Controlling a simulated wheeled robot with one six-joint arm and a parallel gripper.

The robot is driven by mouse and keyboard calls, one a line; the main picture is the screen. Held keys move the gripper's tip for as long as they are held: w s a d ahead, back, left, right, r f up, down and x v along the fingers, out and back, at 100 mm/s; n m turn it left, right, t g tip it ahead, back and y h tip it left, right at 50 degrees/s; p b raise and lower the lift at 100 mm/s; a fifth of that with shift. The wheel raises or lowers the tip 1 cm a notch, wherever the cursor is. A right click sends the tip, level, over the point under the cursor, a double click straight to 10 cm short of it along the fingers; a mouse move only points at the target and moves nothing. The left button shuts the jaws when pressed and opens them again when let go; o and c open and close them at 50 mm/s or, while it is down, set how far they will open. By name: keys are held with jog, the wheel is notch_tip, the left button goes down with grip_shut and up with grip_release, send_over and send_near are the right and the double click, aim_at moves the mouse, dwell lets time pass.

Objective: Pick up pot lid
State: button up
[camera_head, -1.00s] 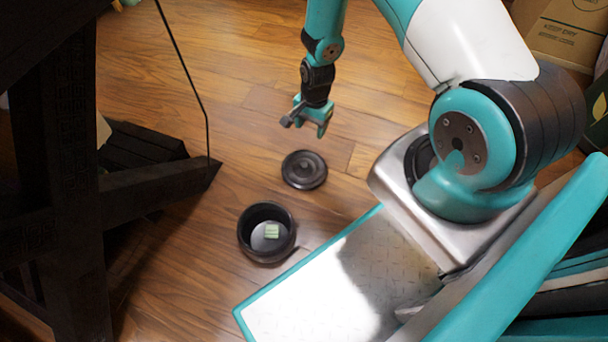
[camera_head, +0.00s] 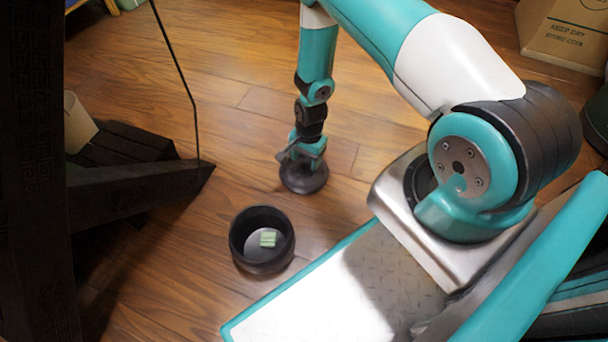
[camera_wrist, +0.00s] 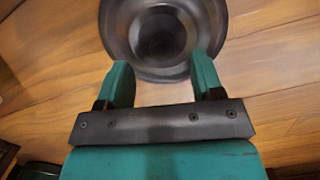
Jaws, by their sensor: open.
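The round dark pot lid (camera_head: 305,181) lies on the wooden floor, with its upper part hidden behind my gripper in the head view. My gripper (camera_head: 303,163) points down just over the lid. In the wrist view the lid (camera_wrist: 163,64) shows with its round knob (camera_wrist: 160,34) in the middle. The two teal fingers of my gripper (camera_wrist: 162,72) are open, one on each side of the lid's near rim, with nothing held. I cannot tell whether they touch the lid.
Dark wooden furniture (camera_head: 130,190) stands at the left, with a thin dark rod beside it. A cardboard box (camera_head: 565,35) is at the upper right. The floor (camera_head: 220,110) behind the lid is clear.

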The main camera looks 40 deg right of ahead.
aim_at(304, 166)
jog(key=f, duration=0.1)
jog(key=f+b, duration=0.2)
jog(key=shift+a+f, duration=0.3)
jog(key=shift+r, duration=0.1)
grip_shut()
jog(key=shift+r, duration=0.1)
